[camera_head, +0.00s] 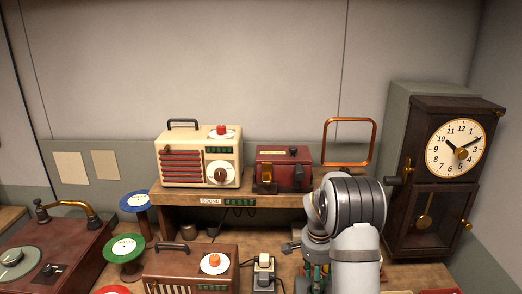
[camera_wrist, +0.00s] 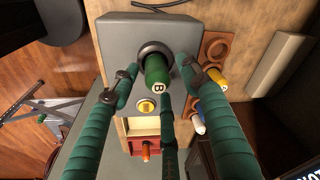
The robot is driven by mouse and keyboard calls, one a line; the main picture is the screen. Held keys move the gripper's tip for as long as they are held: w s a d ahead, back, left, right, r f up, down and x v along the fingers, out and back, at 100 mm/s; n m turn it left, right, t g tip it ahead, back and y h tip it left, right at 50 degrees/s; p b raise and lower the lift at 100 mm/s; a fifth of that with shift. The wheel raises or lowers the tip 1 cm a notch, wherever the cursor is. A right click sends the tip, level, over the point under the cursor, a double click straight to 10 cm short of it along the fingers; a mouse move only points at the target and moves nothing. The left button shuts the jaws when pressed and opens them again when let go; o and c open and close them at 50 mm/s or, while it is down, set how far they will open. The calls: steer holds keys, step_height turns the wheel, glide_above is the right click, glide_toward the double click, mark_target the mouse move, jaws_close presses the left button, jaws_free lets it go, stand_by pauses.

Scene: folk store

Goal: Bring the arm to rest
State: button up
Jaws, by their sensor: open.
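My arm (camera_head: 355,225) is in the right half of the head view, in front of the shelf. My gripper (camera_wrist: 158,85) has green fingers and shows large in the wrist view. They are spread open around a green cylinder (camera_wrist: 157,72) with a pale round mark on its end. The cylinder sits in a dark ring on a grey box (camera_wrist: 120,35). The fingertips are close to it; I cannot tell whether any touches it. In the head view my arm hides most of the gripper and what is below it.
A yellow button (camera_wrist: 146,106) is on the grey box. Beside it lies an orange-brown tray (camera_wrist: 214,44) with coloured pegs. A red box (camera_wrist: 137,134) stands near. In the head view a cream radio (camera_head: 190,150), a red box-like device (camera_head: 284,170) and a clock (camera_head: 430,165) surround the arm.

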steer(key=shift+s+r, duration=0.15)
steer(key=shift+r, duration=0.9)
steer(key=shift+s, duration=0.1)
